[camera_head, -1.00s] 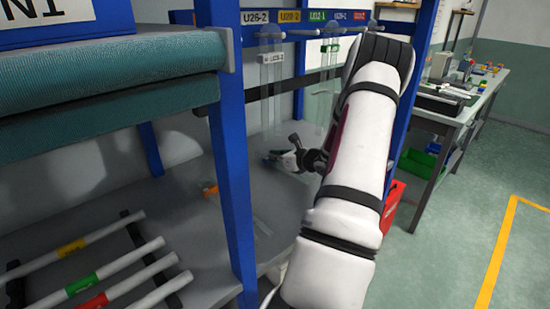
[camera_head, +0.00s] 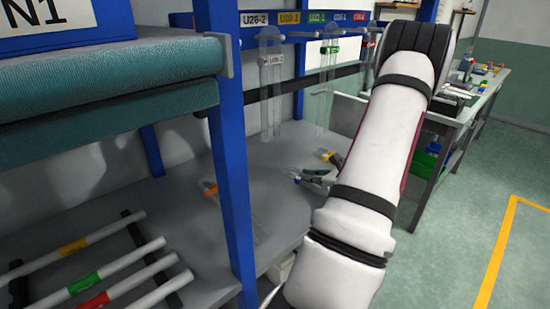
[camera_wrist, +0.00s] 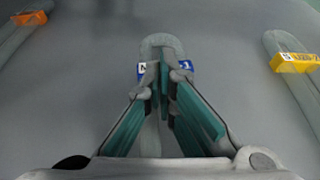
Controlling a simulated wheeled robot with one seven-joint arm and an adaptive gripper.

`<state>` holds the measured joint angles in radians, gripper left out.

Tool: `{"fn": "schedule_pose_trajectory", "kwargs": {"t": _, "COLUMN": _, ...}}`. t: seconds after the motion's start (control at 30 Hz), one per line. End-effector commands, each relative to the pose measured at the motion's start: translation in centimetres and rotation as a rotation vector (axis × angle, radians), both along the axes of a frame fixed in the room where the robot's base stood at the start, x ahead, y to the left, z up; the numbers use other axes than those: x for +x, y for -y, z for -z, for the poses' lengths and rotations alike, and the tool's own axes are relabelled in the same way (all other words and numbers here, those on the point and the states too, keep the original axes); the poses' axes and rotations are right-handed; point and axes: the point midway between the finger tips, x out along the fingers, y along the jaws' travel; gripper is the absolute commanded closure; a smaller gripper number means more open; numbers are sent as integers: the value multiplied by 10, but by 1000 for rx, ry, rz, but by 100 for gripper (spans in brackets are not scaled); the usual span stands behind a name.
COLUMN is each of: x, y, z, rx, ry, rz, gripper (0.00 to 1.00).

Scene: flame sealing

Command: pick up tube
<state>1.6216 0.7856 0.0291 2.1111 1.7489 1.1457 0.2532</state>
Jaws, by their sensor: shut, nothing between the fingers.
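My gripper (camera_wrist: 164,80) is shut and empty, its teal-padded fingers close together in the wrist view. A clear looped tube (camera_wrist: 162,40) with a blue-and-white tag lies on the grey surface, directly beyond and partly behind my fingertips. Its tag shows on both sides of them. I cannot tell whether they touch it. In the head view, my gripper (camera_head: 318,177) is low over the shelf, partly hidden by my arm, with the blue tag (camera_head: 298,179) at its tip. A tube with an orange tag (camera_wrist: 30,18) lies to the left, and one with a yellow tag (camera_wrist: 295,62) to the right.
A blue shelf post (camera_head: 232,190) stands left of my arm. Clear tubes with a white tag (camera_head: 271,60) and a green tag (camera_head: 330,49) hang from the labelled rail. White rods (camera_head: 120,265) lie on a rack at lower left. Grey shelf surface around the lying tubes is clear.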

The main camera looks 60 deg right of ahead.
Motion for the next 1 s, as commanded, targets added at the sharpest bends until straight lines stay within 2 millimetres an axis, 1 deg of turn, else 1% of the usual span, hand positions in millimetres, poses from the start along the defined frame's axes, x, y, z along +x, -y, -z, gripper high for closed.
{"fn": "schedule_pose_trajectory", "kwargs": {"t": 0.13, "x": 0, "y": 0, "z": 0, "rx": 2, "ry": -3, "rz": 0, "gripper": 100}}
{"fn": "schedule_pose_trajectory", "kwargs": {"t": 0.33, "x": -1, "y": 0, "z": -14, "rx": -1, "ry": -2, "rz": 1, "gripper": 100}}
{"fn": "schedule_pose_trajectory", "kwargs": {"t": 0.47, "x": 0, "y": 0, "z": -14, "rx": 0, "ry": -2, "rz": 1, "gripper": 100}}
{"fn": "schedule_pose_trajectory", "kwargs": {"t": 0.6, "x": 3, "y": 4, "z": -15, "rx": 0, "ry": -4, "rz": -5, "gripper": 100}}
{"fn": "schedule_pose_trajectory", "kwargs": {"t": 0.77, "x": -23, "y": -4, "z": -14, "rx": 3, "ry": -4, "rz": 1, "gripper": 100}}
{"fn": "schedule_pose_trajectory", "kwargs": {"t": 1.0, "x": -74, "y": -19, "z": -15, "rx": 2, "ry": -5, "rz": 0, "gripper": 100}}
